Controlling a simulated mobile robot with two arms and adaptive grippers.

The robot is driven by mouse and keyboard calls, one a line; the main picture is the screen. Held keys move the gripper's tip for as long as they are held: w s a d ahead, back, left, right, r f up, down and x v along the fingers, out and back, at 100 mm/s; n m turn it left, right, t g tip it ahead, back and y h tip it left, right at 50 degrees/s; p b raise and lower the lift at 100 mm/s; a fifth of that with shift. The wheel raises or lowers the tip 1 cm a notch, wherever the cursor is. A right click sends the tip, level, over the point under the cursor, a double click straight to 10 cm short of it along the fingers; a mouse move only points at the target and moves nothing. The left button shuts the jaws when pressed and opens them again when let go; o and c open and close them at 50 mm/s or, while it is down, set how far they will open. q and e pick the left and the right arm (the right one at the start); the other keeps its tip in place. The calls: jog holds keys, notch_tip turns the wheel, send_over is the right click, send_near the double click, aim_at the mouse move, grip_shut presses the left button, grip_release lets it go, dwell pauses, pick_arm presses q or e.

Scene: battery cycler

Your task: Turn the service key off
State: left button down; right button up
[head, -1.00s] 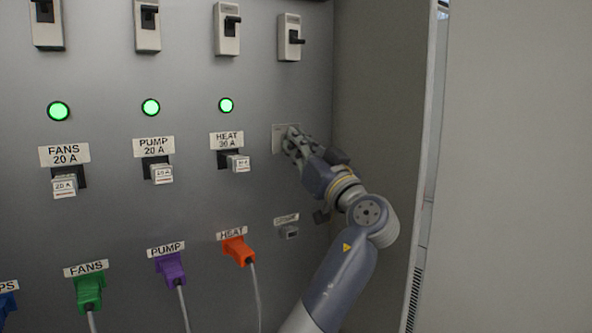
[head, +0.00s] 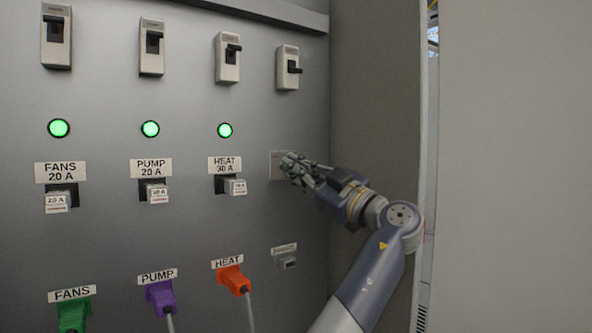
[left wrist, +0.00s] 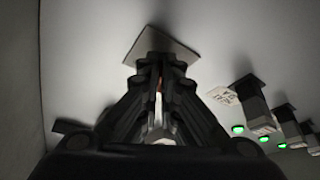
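The service key's pale square plate (head: 276,167) is on the grey panel, right of the HEAT fuse. My left gripper (head: 288,166) is at this plate and covers most of it in the head view. In the left wrist view the plate (left wrist: 160,40) lies straight ahead of the left fingertips (left wrist: 160,66). The fingers are close together, with a thin reddish and pale strip between them, which looks like the key (left wrist: 158,85). The key's shape and angle are mostly hidden by the fingers. My right gripper is in neither view.
Switches line the top, with the rightmost (head: 288,68) above the plate. Green lamps (head: 225,130) glow above the fuses, including the HEAT fuse (head: 234,186). The orange HEAT plug (head: 234,280) and a small grey socket (head: 287,263) are below. A side wall (head: 375,100) stands close on the right.

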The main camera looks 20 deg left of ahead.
pick_arm(q)
jog(key=shift+f, duration=0.1)
dwell(0.4)
jog(key=c, duration=1.8)
grip_release()
jog(key=shift+d, duration=0.1)
jog(key=shift+c, duration=0.2)
jog(key=v, duration=0.7)
jog(key=shift+d, duration=0.2)
jog(key=shift+s, duration=0.1)
